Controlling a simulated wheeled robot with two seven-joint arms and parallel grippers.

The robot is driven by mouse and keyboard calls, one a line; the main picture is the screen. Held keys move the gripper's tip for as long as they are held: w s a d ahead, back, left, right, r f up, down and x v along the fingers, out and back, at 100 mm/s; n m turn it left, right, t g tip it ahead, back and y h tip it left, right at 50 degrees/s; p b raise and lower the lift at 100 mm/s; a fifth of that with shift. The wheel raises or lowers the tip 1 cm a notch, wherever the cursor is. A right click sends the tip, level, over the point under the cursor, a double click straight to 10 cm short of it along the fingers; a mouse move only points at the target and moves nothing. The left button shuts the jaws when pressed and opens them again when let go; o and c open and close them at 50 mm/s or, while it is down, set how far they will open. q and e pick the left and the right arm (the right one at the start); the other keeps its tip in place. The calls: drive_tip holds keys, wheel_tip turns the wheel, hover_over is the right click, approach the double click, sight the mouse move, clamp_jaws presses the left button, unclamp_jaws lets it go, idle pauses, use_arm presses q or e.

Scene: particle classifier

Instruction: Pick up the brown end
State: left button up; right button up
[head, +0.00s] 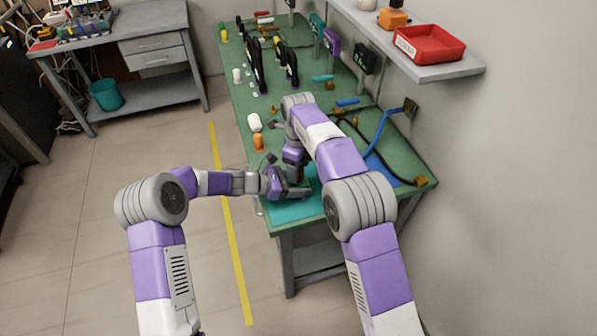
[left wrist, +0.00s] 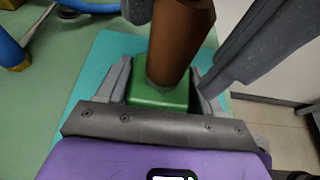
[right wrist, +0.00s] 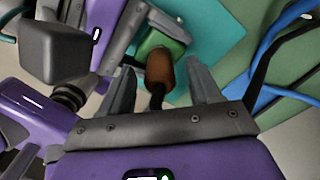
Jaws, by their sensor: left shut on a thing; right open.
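The part is a green block (left wrist: 158,98) with a brown cylinder, the brown end (left wrist: 178,45), standing out of it. My left gripper (head: 292,188) is shut on the green block, over the teal mat (head: 294,211) at the near end of the bench. My right gripper (right wrist: 162,76) is open. In the right wrist view the brown end (right wrist: 159,68) lies between its two fingers, with gaps on both sides. The green block (right wrist: 165,42) shows beyond it. In the head view my arms mostly hide the part.
The green bench (head: 243,97) holds many small parts. A white bottle (head: 254,122) and an orange one (head: 258,142) stand left of my right arm. A blue cable (head: 379,138) lies to the right. A red bin (head: 430,43) sits on the wall shelf.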

drive_tip(key=shift+f, duration=0.5)
drive_tip(key=c, duration=1)
drive_tip(key=shift+r, duration=0.1)
wheel_tip(320, 180, up, 10)
drive_tip(key=shift+f, duration=0.1)
